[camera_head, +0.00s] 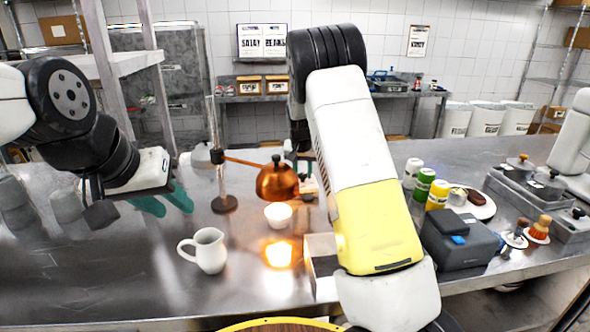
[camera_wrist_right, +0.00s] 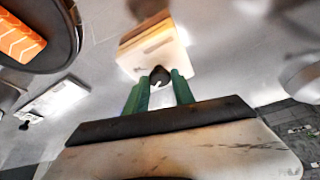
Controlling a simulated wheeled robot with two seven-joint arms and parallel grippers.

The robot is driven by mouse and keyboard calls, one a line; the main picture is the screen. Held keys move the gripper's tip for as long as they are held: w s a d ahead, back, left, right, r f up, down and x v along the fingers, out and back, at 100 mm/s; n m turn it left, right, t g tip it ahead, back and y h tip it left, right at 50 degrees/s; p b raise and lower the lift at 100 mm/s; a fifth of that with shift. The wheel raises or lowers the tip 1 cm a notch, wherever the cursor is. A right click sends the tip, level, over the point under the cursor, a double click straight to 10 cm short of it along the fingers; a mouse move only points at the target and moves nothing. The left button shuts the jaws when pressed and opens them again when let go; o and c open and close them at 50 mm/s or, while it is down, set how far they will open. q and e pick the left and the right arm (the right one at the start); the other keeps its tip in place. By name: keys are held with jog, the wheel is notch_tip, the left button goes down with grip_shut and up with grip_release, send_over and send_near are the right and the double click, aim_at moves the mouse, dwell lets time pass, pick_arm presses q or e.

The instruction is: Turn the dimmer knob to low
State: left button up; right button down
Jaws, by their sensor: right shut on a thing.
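The dimmer is a cream box with a small dark knob (camera_wrist_right: 160,76) in the right wrist view. My right gripper (camera_wrist_right: 160,82) has its green fingers on either side of the knob and is shut on it. The knob's pointer setting is too small to read. In the head view my right arm hides most of the dimmer and this gripper. The copper heat lamp (camera_head: 277,181) hangs from its stand and casts a warm glow on the counter. My left gripper (camera_head: 166,203) is at the left above the counter, its green fingers apart and empty.
A white bowl (camera_head: 278,214) stands below the lamp and a white pitcher (camera_head: 206,251) stands left of it. Several bottles, a plate (camera_head: 478,208) and a dark grey box (camera_head: 458,245) are on the right. The front left counter is mostly clear.

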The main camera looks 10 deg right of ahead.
jog(key=c, duration=1.1)
grip_release()
jog(key=shift+o, duration=0.2)
jog(key=v, duration=0.7)
jog(key=shift+s+r, duration=0.2)
jog(key=shift+r, duration=0.15)
jog(key=s+d+r+n+y, duration=0.1)
jog(key=s+r+y, duration=0.1)
jog(key=s+r, duration=0.6)
jog(key=s+r+y, duration=0.1)
jog(key=s+r, duration=0.3)
jog(key=s, duration=0.8)
jog(key=s+a+n+t, duration=0.1)
jog(key=s+n+t, duration=0.1)
jog(key=s, duration=1.6)
jog(key=shift+s+a+f+n, duration=0.2)
jog(key=shift+s+f+n, duration=0.05)
jog(key=shift+s+n, duration=0.1)
